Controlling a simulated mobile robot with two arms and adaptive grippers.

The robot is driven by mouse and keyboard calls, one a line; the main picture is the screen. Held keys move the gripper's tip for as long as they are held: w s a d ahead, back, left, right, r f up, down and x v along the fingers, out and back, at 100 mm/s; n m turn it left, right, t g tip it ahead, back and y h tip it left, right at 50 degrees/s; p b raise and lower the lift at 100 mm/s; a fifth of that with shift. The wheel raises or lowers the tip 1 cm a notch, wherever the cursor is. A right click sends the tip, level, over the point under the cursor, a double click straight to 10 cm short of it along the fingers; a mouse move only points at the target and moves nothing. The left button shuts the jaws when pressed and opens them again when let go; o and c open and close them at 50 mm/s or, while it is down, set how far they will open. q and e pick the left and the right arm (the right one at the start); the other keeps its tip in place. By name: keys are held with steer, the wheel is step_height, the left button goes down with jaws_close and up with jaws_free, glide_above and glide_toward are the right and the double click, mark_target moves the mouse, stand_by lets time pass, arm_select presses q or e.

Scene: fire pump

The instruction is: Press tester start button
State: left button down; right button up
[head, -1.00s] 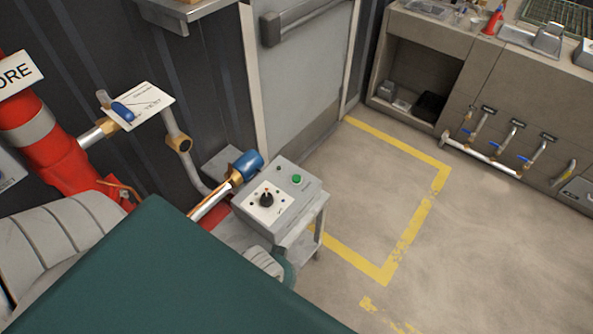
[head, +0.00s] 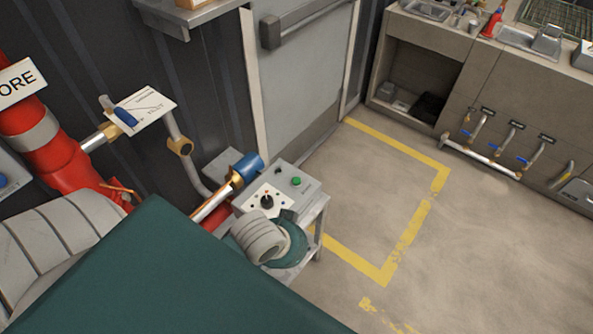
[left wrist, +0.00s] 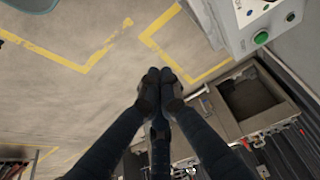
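The tester is a grey box (head: 312,197) on a small stand beside the door in the head view. A round green button (head: 296,181) sits on its top, near a white plate with a black knob (head: 267,202). In the left wrist view the green button (left wrist: 261,38) is at the upper right on the box (left wrist: 229,18). My left gripper (left wrist: 158,73) has its dark fingertips together with nothing visible between them. It is left of and below the button in that view, apart from it. My right gripper is in neither view.
A blue-capped pipe (head: 247,166) ends beside the box's left side. A red pipe (head: 62,165) and a valve with a paper tag (head: 146,110) stand at the left. Open floor with yellow lines (head: 372,268) lies right of the box, before a counter (head: 512,88).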

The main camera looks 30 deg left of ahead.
arm_select(q)
steer(key=w+a+f+t, duration=0.1)
steer(key=w+a+f, duration=0.1)
steer(key=w, duration=0.4)
step_height(320, 180, up, 2)
steer(key=n+t, duration=0.2)
steer(key=t, duration=0.1)
glide_above(294, 181)
steer(key=shift+w+r+y, duration=0.1)
steer(key=shift+y, duration=0.2)
step_height(294, 181, down, 8)
steer(key=b, duration=0.8)
steer(key=shift+f, duration=0.4)
steer(key=shift+f, duration=0.4)
